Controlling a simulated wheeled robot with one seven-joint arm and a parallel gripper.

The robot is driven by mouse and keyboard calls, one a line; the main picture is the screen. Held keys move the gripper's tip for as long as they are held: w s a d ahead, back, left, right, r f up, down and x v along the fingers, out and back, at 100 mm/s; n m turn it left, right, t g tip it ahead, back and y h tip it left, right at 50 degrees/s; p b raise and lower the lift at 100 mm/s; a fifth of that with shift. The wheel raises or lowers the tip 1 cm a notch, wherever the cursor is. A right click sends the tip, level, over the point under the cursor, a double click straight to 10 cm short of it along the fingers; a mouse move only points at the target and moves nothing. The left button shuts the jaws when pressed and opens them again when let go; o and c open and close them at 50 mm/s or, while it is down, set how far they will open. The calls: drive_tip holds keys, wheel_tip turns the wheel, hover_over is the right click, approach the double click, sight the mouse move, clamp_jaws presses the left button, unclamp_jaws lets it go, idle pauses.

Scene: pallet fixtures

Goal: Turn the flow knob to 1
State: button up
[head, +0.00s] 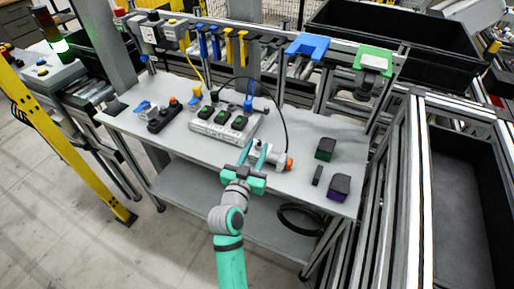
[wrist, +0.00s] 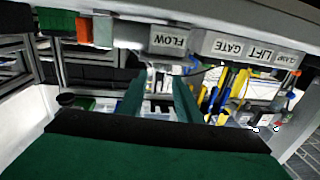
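My gripper (head: 254,153) reaches over the table's front edge with its two teal fingers apart. In the wrist view the gripper (wrist: 158,82) is open, with nothing between the fingers. A white and grey fixture with an orange end (head: 289,164) lies just right of the fingers in the head view, partly hidden by them. I cannot make out a knob pointer or scale on it. A label reading FLOW (wrist: 168,40) shows upside down above the fingers in the wrist view. I cannot tell whether the fingers touch the fixture.
A white switch box (head: 222,124) with several green-topped switches stands left of the gripper. A black block with a red-orange button (head: 163,115) is farther left. Dark blocks, one green-topped (head: 325,149), sit at the right. GATE (wrist: 229,47) and LIFT (wrist: 262,54) labels adjoin FLOW.

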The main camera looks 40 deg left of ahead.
drive_tip(key=shift+w+a, duration=0.15)
drive_tip(key=shift+w, duration=0.2)
drive_tip(key=shift+c, duration=0.3)
clamp_jaws()
drive_tip(key=shift+a+h, duration=0.1)
drive_tip(key=shift+h, duration=0.2)
drive_tip(key=shift+s+a+f+m+t+h, duration=0.1)
drive_tip(key=shift+a+m+t+h, duration=0.1)
drive_tip(key=shift+m+h, duration=0.25)
drive_tip(key=shift+a+f+m+t+h, duration=0.1)
drive_tip(key=shift+m+t+h, duration=0.1)
drive_tip(key=shift+m+h, duration=0.25)
drive_tip(key=shift+a+m+h, duration=0.2)
drive_tip(key=shift+m+h, duration=1.3)
drive_tip(key=shift+h, duration=1)
